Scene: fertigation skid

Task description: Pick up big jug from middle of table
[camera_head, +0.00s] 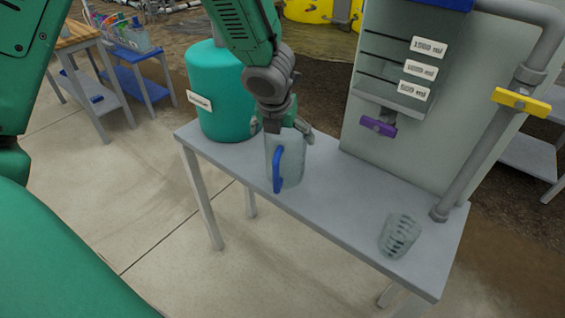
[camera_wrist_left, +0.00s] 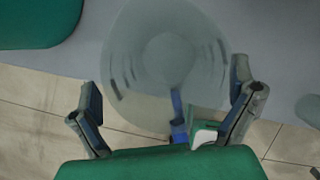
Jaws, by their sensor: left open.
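The big jug (camera_head: 290,165) is clear with a blue handle (camera_head: 277,170) and stands upright on the grey table (camera_head: 335,212), near its front edge. My left gripper (camera_head: 282,130) is above the jug, pointing down, with its fingers at the rim. In the left wrist view the jug (camera_wrist_left: 160,60) is seen from above, its round bottom visible inside. The open fingers of my left gripper (camera_wrist_left: 168,112) are spread to either side of the jug's near part, and the blue handle (camera_wrist_left: 178,115) lies between them. Whether the fingers touch the jug cannot be told. My right gripper is not in view.
A green tank (camera_head: 215,95) stands behind and left of the jug. A smaller clear ribbed cup (camera_head: 399,236) stands at the table's right. A panel with a purple valve (camera_head: 378,126) and a pipe with a yellow valve (camera_head: 521,100) rise behind. The table between jug and cup is clear.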

